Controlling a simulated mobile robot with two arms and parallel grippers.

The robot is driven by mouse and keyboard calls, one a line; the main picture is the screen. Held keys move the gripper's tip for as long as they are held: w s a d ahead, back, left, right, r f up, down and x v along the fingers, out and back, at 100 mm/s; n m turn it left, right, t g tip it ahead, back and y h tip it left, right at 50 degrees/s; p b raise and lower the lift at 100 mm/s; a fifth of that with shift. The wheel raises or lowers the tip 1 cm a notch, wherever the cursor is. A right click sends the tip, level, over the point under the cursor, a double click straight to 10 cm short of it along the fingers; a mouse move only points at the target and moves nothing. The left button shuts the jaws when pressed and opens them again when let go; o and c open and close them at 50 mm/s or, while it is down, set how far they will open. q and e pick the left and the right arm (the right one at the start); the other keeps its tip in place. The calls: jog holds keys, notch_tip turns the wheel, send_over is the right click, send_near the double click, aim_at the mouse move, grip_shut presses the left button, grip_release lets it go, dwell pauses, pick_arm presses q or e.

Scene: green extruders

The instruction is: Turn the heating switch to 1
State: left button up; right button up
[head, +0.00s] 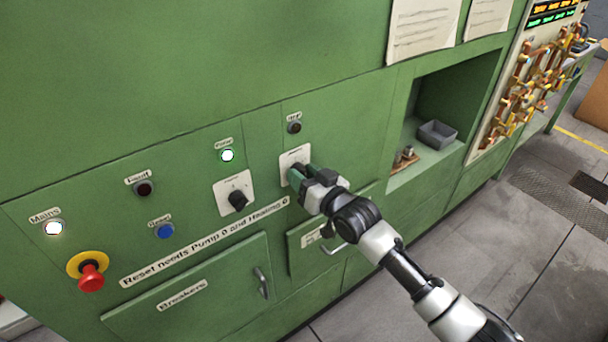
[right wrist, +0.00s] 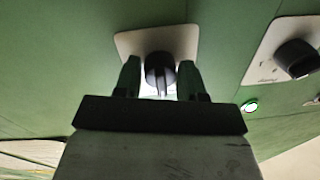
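The heating switch is a black rotary knob (right wrist: 160,70) on a pale plate (head: 290,158), below a dark lamp with a label too small to read surely. My right gripper (head: 297,175) is at this plate and hides the knob in the head view. In the right wrist view, my right gripper's fingers (right wrist: 160,80) stand on both sides of the knob, with narrow gaps showing beside its grip bar. The fingers look open around it, not closed on it. The knob's position numbers are not readable. My left gripper is not in view.
A second black switch (head: 237,200) sits left, under a lit lamp (head: 228,155); it also shows in the wrist view (right wrist: 297,58). Farther left are a blue button (head: 166,231) and a red emergency stop (head: 90,276). Door handles (head: 262,283) stick out below. An open niche lies right.

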jog(key=c, duration=0.5)
jog(key=shift+m, duration=0.3)
jog(key=m, duration=0.5)
jog(key=shift+b, duration=0.3)
jog(key=m, duration=0.6)
jog(key=shift+a+m+t, duration=0.1)
jog(key=shift+m+t, duration=0.3)
jog(key=o, duration=0.9)
